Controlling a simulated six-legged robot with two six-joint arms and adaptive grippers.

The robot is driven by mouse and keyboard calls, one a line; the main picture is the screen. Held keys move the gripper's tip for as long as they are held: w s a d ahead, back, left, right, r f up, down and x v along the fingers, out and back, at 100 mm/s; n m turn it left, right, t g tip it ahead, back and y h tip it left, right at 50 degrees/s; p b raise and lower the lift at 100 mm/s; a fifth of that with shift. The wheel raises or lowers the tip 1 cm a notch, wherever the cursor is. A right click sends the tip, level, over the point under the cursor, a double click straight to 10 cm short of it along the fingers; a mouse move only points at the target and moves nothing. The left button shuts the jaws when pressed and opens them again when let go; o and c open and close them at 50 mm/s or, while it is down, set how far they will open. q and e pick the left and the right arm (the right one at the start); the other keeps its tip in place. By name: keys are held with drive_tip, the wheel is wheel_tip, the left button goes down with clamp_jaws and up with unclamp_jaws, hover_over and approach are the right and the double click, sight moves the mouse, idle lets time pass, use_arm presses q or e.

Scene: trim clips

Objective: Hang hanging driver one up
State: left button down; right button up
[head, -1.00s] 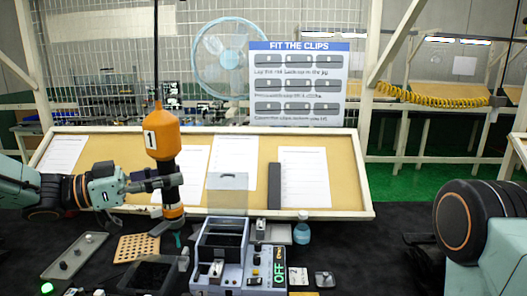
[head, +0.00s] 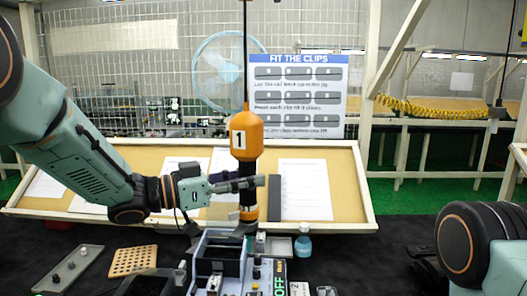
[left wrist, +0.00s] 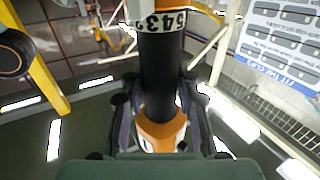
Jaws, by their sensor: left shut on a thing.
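Hanging driver one (head: 246,133) is an orange and black power driver with a white "1" label. It is upright, on a dark cord running up out of the head view. My left gripper (head: 246,184) is shut on its black lower body, below the orange housing. In the left wrist view the driver's black body (left wrist: 161,75) is between the fingers, with an orange band (left wrist: 160,133) nearer the palm. The driver's lower end is in front of the board's lower edge, just above the jig; its tip is hard to make out. My right gripper does not show.
The grey jig (head: 228,266) with a green "OFF" display stands below the driver. A perforated tan block (head: 133,261), a grey tray (head: 68,268) and a blue bottle (head: 303,240) are nearby. The sloped board (head: 345,185) is behind.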

use_arm(q)
drive_tip(key=shift+w+d+r+p, duration=0.2)
drive_tip(key=shift+d+r+p, duration=0.4)
drive_tip(key=shift+d, duration=0.3)
drive_tip(key=shift+w+d+r+p, duration=0.15)
drive_tip(key=shift+d+r+p, duration=0.35)
drive_tip(key=shift+d+p, duration=0.3)
drive_tip(key=shift+d, duration=0.1)
drive_tip(key=c, duration=0.9)
unclamp_jaws()
drive_tip(key=shift+o, duration=0.5)
drive_tip(key=shift+f, duration=0.15)
drive_tip(key=o, duration=0.8)
